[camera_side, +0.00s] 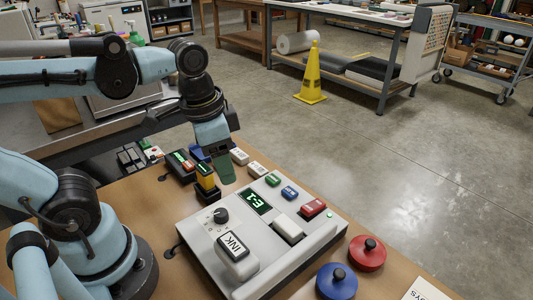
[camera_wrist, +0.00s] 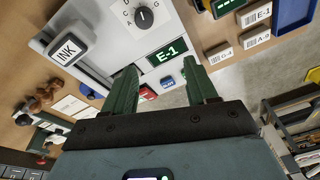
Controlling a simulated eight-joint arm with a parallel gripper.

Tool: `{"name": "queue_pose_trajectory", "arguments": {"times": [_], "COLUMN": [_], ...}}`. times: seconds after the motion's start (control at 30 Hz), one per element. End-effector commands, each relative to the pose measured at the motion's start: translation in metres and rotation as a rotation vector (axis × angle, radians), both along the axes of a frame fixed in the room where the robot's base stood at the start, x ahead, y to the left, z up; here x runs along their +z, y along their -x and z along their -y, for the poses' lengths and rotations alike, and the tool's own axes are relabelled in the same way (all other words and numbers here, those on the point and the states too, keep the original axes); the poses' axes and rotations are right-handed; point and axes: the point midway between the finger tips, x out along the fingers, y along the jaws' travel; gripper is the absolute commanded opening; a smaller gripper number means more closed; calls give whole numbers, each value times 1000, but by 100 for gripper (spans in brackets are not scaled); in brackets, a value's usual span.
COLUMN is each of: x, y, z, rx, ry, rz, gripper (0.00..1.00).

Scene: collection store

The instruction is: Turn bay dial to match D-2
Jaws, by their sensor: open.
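The bay dial is a round black knob (camera_side: 220,214) with a white pointer mark, on the white console (camera_side: 190,236) on the table. In the wrist view the dial (camera_wrist: 144,16) has letters around it, including D and G; which letter it points at is unclear. The console's green display (camera_side: 257,201) reads E-1, and it reads the same in the wrist view (camera_wrist: 167,53). My gripper (camera_side: 224,170) is open above the table, behind the console and apart from the dial. In the wrist view its green fingers (camera_wrist: 161,82) are spread with nothing between them.
An INK block (camera_side: 234,250) stands on the console close to the dial. Blue (camera_side: 337,284) and red (camera_side: 367,254) knobbed discs lie in front.

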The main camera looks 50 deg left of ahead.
Motion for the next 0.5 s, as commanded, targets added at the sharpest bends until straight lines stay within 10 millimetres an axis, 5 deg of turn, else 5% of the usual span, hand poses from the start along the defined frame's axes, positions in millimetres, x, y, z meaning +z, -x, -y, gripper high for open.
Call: {"name": "queue_pose_trajectory", "arguments": {"times": [0.23,0.5], "x": [12,-11], "y": [20,21], "z": [6,6], "rx": [-142,-143], "ry": [-27,-27], "rz": [-174,-177], "gripper": [57,57]}}
